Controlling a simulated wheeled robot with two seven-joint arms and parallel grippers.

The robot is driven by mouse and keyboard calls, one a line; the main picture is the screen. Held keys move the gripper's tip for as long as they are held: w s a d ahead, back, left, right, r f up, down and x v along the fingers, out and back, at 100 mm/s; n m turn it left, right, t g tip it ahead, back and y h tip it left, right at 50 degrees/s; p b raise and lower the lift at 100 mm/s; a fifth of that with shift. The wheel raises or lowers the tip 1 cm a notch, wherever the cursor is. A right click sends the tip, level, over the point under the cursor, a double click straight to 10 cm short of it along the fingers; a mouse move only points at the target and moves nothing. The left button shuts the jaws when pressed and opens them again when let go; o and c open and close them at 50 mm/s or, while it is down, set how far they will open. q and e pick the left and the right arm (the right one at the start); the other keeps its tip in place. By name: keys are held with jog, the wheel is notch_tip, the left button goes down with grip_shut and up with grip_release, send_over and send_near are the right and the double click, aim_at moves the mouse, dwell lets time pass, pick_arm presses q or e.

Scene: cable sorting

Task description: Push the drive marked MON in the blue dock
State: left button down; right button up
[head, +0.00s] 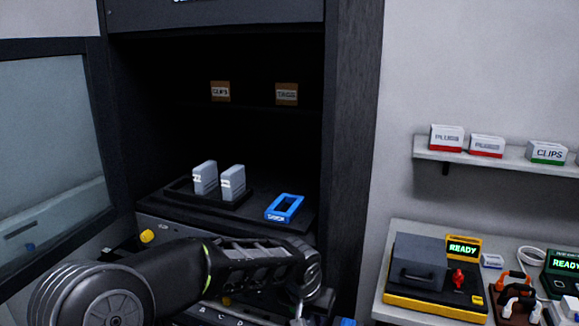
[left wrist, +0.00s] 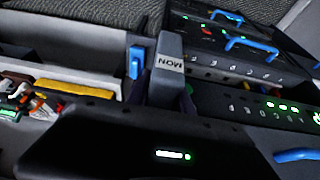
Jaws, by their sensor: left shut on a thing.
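The blue dock (head: 284,207) is an empty blue frame on the black shelf in the cabinet, in the head view. The grey drive marked MON (left wrist: 170,65) is in the left wrist view, its label upside down. My left gripper (left wrist: 168,98) is shut on this drive. In the head view my left gripper (head: 303,290) is low in front of the cabinet, below the dock and apart from it. The drive in it is mostly hidden there. My right gripper is not in view.
Two grey drives (head: 205,178) (head: 232,183) stand upright in a black tray left of the dock. The cabinet's dark side wall (head: 352,150) is to the right. A side table (head: 400,308) at right holds a yellow-based device (head: 425,302) and other items.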

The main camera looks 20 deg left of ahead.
pick_arm(q)
notch_tip(320, 180, up, 5)
jog(key=p, duration=0.4)
jog(key=shift+p, duration=0.35)
jog(key=shift+f+b, duration=0.3)
jog(key=shift+f, duration=0.05)
jog(key=shift+a, duration=0.1)
